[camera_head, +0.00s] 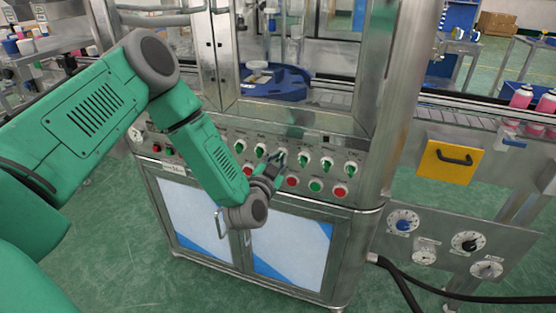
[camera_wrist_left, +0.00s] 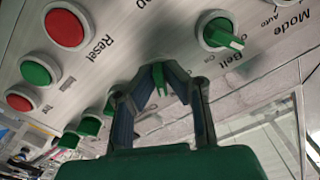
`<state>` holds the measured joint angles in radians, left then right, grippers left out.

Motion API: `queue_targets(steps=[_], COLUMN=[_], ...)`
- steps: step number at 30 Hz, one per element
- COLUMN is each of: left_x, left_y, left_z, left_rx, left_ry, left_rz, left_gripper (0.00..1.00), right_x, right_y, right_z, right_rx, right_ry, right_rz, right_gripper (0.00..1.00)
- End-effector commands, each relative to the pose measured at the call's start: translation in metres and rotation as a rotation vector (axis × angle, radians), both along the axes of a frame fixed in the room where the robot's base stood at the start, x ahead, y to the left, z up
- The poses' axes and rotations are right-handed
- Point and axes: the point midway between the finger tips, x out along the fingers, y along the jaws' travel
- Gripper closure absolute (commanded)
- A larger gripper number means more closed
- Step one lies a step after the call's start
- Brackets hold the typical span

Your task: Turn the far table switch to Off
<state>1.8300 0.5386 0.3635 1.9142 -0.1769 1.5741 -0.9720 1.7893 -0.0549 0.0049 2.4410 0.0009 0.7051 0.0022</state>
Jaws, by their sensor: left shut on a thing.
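The control panel (camera_head: 222,131) carries a row of green rotary switch knobs. My left gripper (camera_head: 281,160) reaches down to this row in the head view. In the left wrist view my left gripper (camera_wrist_left: 160,80) is closed around one green switch knob (camera_wrist_left: 159,78), with a fingertip on each side. The fingers partly hide this knob, and its label is not readable. Beside it is the switch marked Belt (camera_wrist_left: 219,36), untouched. More green knobs, such as one (camera_head: 303,160) in the head view, continue to the right. My right gripper is not in view.
Below the knobs are a red button (camera_head: 292,181), a green button (camera_head: 316,186) and another red button (camera_head: 340,190). A steel post (camera_head: 394,100) stands right of the panel. Pink cans (camera_head: 521,97) stand on the conveyor at right.

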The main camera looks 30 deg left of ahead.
Motion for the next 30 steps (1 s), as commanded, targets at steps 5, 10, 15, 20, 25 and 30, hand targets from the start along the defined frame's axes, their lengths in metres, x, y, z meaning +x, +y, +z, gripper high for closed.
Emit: queue_targets(steps=[5, 10, 15, 20, 25, 30], left_x=[0.001, 0.001, 0.001, 0.001, 0.001, 0.001], left_y=[-0.002, -0.001, 0.000, 0.000, 0.000, 0.000], left_z=[0.000, -0.001, -0.002, -0.002, -0.002, -0.002], left_rx=[-0.099, -0.238, -0.396, -0.543, -0.690, -0.812], left_ry=[-0.024, -0.057, -0.093, -0.128, -0.164, -0.193], left_rz=[-0.007, -0.007, -0.005, -0.004, -0.004, -0.003], left_gripper=[1.00, 1.00, 1.00, 1.00, 1.00, 1.00], right_x=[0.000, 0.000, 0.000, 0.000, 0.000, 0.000], right_y=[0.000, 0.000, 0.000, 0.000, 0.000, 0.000], right_z=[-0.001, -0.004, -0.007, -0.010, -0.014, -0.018], right_rx=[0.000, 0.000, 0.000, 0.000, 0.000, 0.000], right_ry=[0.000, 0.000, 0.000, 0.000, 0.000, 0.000], right_rz=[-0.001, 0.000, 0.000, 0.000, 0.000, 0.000], right_gripper=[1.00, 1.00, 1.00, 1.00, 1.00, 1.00])
